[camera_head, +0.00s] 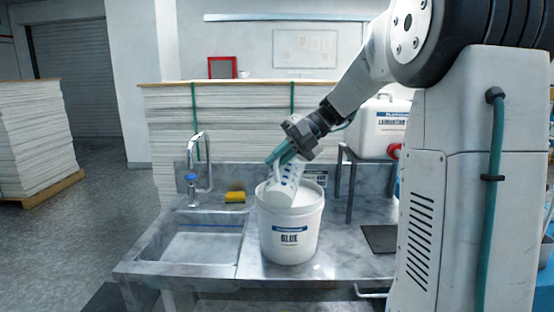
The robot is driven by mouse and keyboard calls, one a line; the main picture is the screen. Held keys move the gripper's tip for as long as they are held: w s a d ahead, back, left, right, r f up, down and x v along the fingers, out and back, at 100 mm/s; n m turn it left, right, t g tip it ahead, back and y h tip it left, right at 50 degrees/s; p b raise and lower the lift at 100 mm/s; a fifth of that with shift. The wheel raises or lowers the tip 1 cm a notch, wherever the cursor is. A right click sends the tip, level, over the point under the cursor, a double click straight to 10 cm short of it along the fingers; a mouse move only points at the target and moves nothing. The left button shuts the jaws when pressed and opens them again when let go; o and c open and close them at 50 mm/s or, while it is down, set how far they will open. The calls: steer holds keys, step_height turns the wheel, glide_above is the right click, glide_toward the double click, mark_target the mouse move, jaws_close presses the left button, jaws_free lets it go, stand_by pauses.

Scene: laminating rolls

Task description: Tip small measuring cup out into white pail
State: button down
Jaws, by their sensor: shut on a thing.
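The white pail (290,242), labelled "GLUE", stands upright and open on the metal counter right of the sink. My gripper (285,157) is above the pail's mouth, shut on the small measuring cup (286,183). The cup is whitish with blue marks and is tilted, its lower end reaching into the pail's opening.
A sink (198,247) with a tap (203,165) is left of the pail, and a yellow sponge (235,197) lies behind it. A white canister (380,128) sits on a raised stand at the right. A dark mat (380,238) lies on the counter. Stacked sheets (230,120) rise behind.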

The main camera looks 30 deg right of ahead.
steer(key=shift+w, duration=0.1)
stand_by(0.5)
steer(key=shift+w+d+r+m+g+y, duration=0.2)
steer(key=shift+w+d+r+y, duration=0.1)
steer(key=shift+r, duration=0.1)
steer(key=shift+w+d+r+m+g+y, duration=0.1)
steer(key=shift+w+d+r+m+y, duration=0.1)
steer(key=shift+d+r+y, duration=0.15)
steer(key=shift+a, duration=0.1)
steer(key=shift+r, duration=0.1)
stand_by(0.6)
steer(key=shift+w+d+r+m+y, duration=0.5)
steer(key=shift+w+d+r+y, duration=0.1)
steer(key=shift+d+r+y, duration=0.1)
stand_by(1.1)
steer(key=shift+w+d+r+m+g+y, duration=0.4)
steer(key=shift+w+d+r+m+y, duration=0.1)
steer(key=shift+w+d+y, duration=0.2)
stand_by(3.0)
